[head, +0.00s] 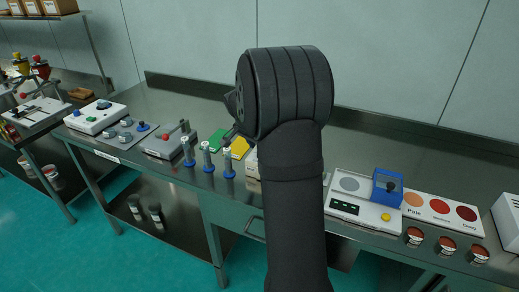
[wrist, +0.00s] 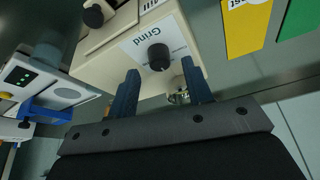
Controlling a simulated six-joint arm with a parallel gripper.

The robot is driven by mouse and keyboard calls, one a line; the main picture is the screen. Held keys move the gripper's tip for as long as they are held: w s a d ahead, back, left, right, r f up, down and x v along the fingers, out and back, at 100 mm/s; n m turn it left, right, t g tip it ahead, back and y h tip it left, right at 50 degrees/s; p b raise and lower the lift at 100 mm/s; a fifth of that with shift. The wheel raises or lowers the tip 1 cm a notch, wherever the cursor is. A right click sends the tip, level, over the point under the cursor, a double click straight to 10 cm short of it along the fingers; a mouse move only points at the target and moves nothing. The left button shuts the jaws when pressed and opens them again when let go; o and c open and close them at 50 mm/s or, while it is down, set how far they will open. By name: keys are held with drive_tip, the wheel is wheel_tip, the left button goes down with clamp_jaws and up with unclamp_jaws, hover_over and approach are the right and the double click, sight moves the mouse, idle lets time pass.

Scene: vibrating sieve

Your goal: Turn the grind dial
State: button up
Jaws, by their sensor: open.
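The grind dial (wrist: 159,57) is a round black knob on a white panel marked "Grind" on the front of a pale box-shaped grinder (wrist: 95,65). My gripper (wrist: 160,68) is open in the wrist view, with one dark blue finger on each side of the dial's lower part. The fingertips are close to the panel; I cannot tell whether they touch the dial. In the head view my arm hides the gripper, the dial and most of the grinder, with only a pale edge (head: 252,165) showing.
Yellow (head: 240,147) and green (head: 217,139) cards lie left of my arm, behind several blue-based tubes (head: 208,158). A scale (head: 345,208) with a blue container (head: 387,187) and a colour card (head: 440,213) stand to the right. The steel bench's rear is mostly clear.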

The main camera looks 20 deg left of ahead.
drive_tip(key=v, duration=1.5)
drive_tip(key=shift+s, duration=0.15)
drive_tip(key=x, duration=1.7)
drive_tip(key=shift+f, duration=0.1)
drive_tip(key=shift+w+n, duration=0.3)
drive_tip(key=shift+s+d+n+y, duration=0.1)
drive_tip(key=shift+s+n+y, duration=0.05)
drive_tip(key=shift+n+y, duration=0.15)
drive_tip(key=n+y, duration=0.1)
drive_tip(key=n, duration=0.3)
drive_tip(key=shift+d+n+y, duration=0.1)
drive_tip(key=shift+n+y, duration=0.2)
drive_tip(key=shift+y, duration=0.1)
drive_tip(key=shift+d+n+g+y, duration=0.1)
drive_tip(key=shift+n+g+y, duration=0.3)
drive_tip(key=shift+n, duration=1.15)
drive_tip(key=shift+n+g+y, duration=0.1)
drive_tip(key=shift+n+y, duration=0.5)
drive_tip(key=shift+n, duration=0.95)
